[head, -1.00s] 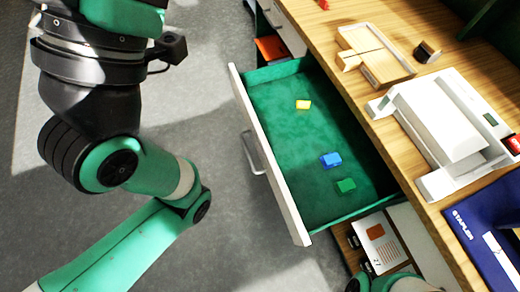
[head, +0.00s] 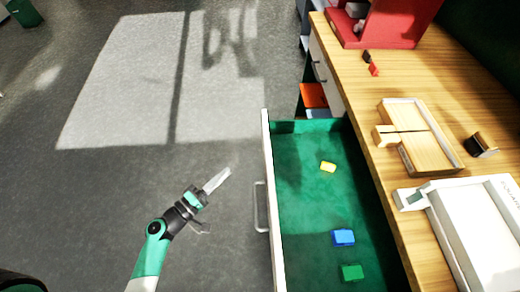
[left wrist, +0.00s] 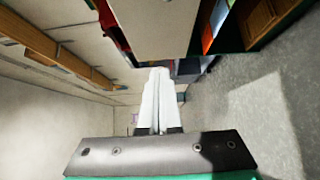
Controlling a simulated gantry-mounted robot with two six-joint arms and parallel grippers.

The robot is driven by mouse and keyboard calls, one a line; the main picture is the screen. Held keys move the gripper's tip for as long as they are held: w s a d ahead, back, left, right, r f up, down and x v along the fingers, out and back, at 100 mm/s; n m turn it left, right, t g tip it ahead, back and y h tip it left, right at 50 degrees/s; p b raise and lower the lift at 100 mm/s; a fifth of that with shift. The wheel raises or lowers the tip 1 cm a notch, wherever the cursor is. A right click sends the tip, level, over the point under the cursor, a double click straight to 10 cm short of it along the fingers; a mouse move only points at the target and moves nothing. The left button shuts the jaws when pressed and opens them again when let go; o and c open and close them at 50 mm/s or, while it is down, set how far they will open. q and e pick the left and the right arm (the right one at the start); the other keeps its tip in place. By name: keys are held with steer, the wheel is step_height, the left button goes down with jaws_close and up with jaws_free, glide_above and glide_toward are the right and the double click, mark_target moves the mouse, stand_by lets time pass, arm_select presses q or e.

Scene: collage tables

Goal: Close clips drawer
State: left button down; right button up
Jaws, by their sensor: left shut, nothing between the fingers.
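The clips drawer (head: 310,200) stands pulled out from the desk. Its inside is green and its front is a pale panel with a metal handle (head: 261,205) on the left. A yellow clip (head: 328,167), a blue clip (head: 343,237) and a green clip (head: 352,272) lie in it. My left gripper (head: 224,174) is shut and empty over the grey floor, left of the drawer front and apart from the handle. Its shut fingers also show in the left wrist view (left wrist: 160,85). My right gripper is not in view.
On the wooden desktop (head: 378,92) are a wooden tray (head: 425,160), a white device (head: 480,230), a small black-and-tan item (head: 480,146) and a red unit (head: 385,22). An open shelf with orange and blue items (head: 314,96) lies beyond the drawer.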

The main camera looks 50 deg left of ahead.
arm_select(q)
steer(key=w, duration=1.2)
steer(key=shift+w+d+b, duration=0.25)
steer(key=shift+w+b, duration=0.05)
steer(key=shift+w, duration=0.05)
steer(key=shift+w+d, duration=0.1)
